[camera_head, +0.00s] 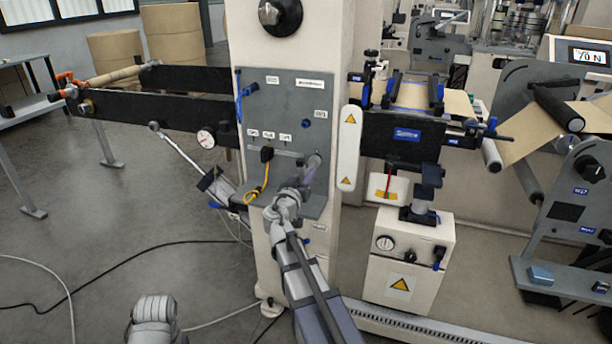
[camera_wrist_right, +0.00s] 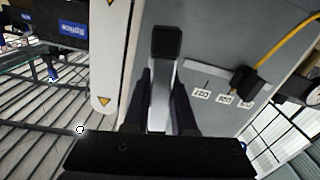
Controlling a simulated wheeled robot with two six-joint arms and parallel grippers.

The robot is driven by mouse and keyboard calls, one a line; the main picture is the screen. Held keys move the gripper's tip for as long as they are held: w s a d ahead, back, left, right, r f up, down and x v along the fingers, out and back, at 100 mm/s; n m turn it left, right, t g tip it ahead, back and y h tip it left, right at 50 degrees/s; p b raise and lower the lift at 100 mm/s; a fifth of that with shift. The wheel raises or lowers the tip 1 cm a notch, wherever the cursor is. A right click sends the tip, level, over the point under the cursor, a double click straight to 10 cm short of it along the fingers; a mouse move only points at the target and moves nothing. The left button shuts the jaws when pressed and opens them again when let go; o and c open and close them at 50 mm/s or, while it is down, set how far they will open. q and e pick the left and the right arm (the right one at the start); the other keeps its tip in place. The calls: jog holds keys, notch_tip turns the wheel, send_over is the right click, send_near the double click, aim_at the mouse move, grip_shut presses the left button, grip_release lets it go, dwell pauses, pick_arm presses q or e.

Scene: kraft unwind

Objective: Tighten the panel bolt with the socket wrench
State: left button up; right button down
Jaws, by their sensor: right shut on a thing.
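The grey panel (camera_head: 290,105) is fixed to the front of the cream column. My right gripper (camera_head: 303,180) is in front of its lower right part, above the small shelf. In the right wrist view, its two dark fingers (camera_wrist_right: 162,78) are shut on a grey bar with a black head, which I take for the socket wrench (camera_wrist_right: 166,42). The head points toward the panel; I cannot tell whether it touches it. A small blue round piece (camera_head: 306,123) sits on the panel above the gripper; I cannot tell whether it is the bolt. My left gripper is out of view.
A black plug with a yellow cable (camera_head: 266,154) hangs left of my right gripper, close to it. A white guard with warning signs (camera_head: 349,147) stands just right of the panel. A dark roller arm (camera_head: 165,113) reaches left. Cables lie on the floor.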

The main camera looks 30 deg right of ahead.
aim_at(302, 180)
jog(key=shift+m, duration=2.3)
jog(key=shift+d+m, duration=0.1)
jog(key=shift+m, duration=1.1)
jog(key=shift+v, duration=2.5)
